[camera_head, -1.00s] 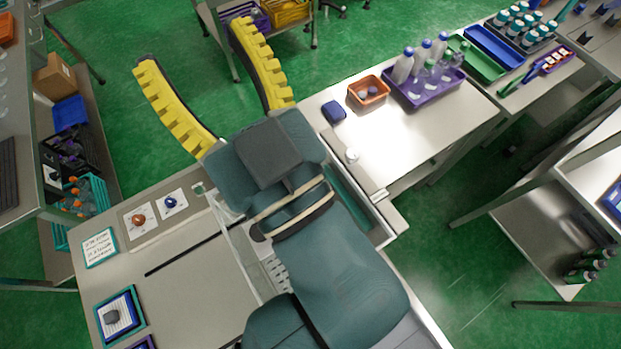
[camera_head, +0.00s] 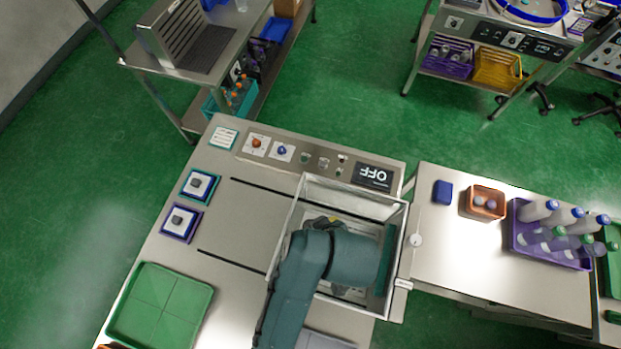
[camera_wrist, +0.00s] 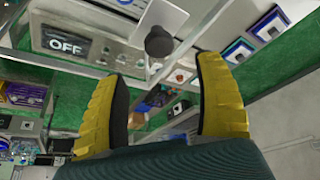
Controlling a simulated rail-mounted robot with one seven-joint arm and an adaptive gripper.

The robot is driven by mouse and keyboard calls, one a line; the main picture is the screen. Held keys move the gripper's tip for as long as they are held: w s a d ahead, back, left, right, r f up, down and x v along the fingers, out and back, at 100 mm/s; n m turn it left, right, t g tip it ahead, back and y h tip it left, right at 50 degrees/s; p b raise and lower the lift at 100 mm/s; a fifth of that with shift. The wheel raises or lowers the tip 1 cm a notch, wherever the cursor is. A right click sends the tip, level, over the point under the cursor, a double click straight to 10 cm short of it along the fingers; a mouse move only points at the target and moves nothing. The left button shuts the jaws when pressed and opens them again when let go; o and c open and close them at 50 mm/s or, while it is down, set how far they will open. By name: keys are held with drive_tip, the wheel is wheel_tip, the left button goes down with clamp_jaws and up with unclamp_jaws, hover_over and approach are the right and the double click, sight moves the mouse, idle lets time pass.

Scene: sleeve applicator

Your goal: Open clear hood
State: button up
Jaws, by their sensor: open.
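The clear hood (camera_head: 400,215) is a transparent box with pale edges on the grey machine top, in the head view. It looks closed.
The machine's panel has an OFF display (camera_head: 372,177) and coloured buttons; the display also shows in the wrist view (camera_wrist: 65,45). A side table at right holds a blue box (camera_head: 443,192), an orange bin (camera_head: 485,203) and a purple tray (camera_head: 520,240) of bottles. A green tray (camera_head: 160,312) lies front left.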

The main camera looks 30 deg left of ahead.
drive_tip(key=x, duration=0.9)
clamp_jaws()
